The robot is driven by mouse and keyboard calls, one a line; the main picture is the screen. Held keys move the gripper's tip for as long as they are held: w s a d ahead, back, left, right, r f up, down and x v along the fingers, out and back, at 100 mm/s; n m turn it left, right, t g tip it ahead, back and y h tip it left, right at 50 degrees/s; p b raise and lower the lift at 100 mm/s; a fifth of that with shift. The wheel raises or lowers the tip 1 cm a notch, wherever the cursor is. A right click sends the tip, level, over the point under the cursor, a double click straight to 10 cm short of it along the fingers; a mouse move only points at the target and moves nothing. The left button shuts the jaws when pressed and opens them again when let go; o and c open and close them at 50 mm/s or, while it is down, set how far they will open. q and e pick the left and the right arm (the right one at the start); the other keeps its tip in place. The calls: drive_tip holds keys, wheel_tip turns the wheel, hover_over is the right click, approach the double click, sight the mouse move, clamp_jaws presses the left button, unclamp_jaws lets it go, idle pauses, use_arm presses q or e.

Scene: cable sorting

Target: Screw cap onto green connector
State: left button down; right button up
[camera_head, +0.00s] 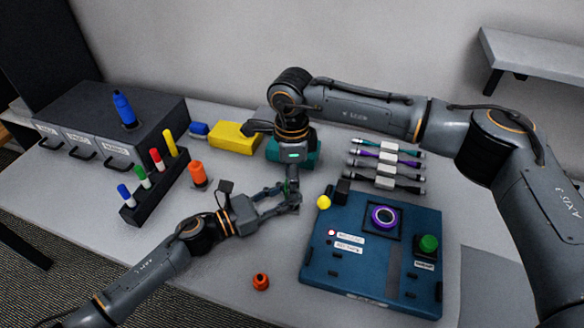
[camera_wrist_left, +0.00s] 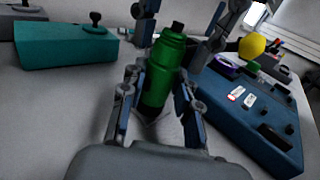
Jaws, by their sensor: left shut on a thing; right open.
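The green connector (camera_wrist_left: 165,75) stands nearly upright between the fingers of my left gripper (camera_wrist_left: 160,100), which is shut on it. It has a narrower shoulder and a black tip (camera_wrist_left: 178,27). In the head view the left gripper (camera_head: 288,198) reaches in from the left, and only a thin part of the green connector (camera_head: 292,172) shows. My right gripper (camera_head: 291,175) points down from above. In the left wrist view its open fingers (camera_wrist_left: 180,35) are on either side of the connector's top. I cannot tell a separate green cap on the connector.
A blue panel (camera_head: 315,265) with a purple ring (camera_head: 384,217), green knob (camera_head: 428,244) and yellow ball (camera_head: 323,202) lies right. An orange cap (camera_head: 261,282) is in front, an orange connector (camera_head: 198,174) left. A teal box (camera_head: 308,155) and several cables (camera_head: 385,163) are behind. Front-left table is clear.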

clamp_jaws()
drive_tip(key=shift+m, duration=0.9)
drive_tip(key=shift+o, duration=0.8)
unclamp_jaws()
wheel_tip(320, 180, up, 12)
